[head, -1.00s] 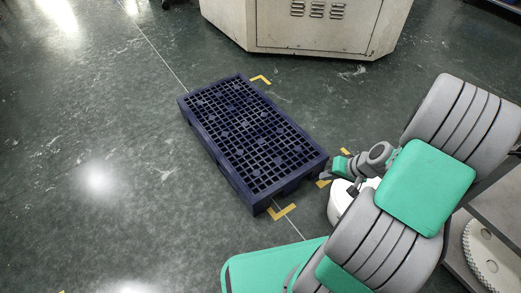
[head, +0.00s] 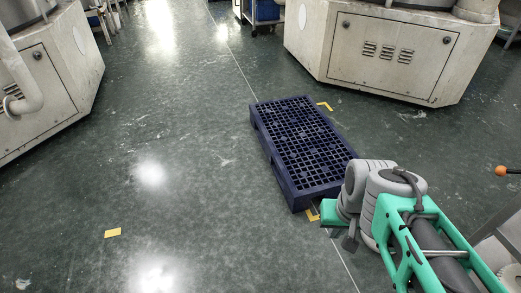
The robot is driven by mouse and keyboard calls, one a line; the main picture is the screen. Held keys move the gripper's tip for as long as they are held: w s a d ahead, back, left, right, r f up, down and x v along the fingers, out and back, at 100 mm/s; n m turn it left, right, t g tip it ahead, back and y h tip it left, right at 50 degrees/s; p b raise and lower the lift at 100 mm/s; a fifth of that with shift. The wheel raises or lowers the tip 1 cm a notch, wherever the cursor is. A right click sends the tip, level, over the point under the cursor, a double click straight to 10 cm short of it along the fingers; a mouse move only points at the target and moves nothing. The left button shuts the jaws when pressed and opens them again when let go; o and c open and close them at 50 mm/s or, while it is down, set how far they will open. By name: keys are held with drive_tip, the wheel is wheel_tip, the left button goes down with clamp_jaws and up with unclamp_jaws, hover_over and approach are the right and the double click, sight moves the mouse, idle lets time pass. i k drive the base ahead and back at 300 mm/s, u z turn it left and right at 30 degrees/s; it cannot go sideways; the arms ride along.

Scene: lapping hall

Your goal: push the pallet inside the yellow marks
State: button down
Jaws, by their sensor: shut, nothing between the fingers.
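The dark blue lattice pallet (head: 303,143) lies flat on the green floor, in the middle of the head view. A yellow corner mark (head: 325,105) shows on the floor just off its far right corner. Another yellow mark (head: 313,214) shows by its near end, partly hidden by my arm. The pallet sits a little to the left of these marks. My gripper (head: 350,240) is shut and empty, low over the floor at the pallet's near right end. I cannot tell whether it touches the pallet. My arm hides the pallet's near right corner and the floor behind it.
Large beige machines stand at the left (head: 45,75) and back right (head: 390,50). A yellow floor patch (head: 112,232) lies at the lower left. The floor left of the pallet is open. An orange knob (head: 501,171) shows at the right edge.

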sight(308, 157)
drive_tip(key=u, duration=0.75)
drive_tip(key=i, duration=1.5)
drive_tip(key=u, duration=0.5)
drive_tip(key=i, duration=1.75)
drive_tip(key=z, duration=0.35)
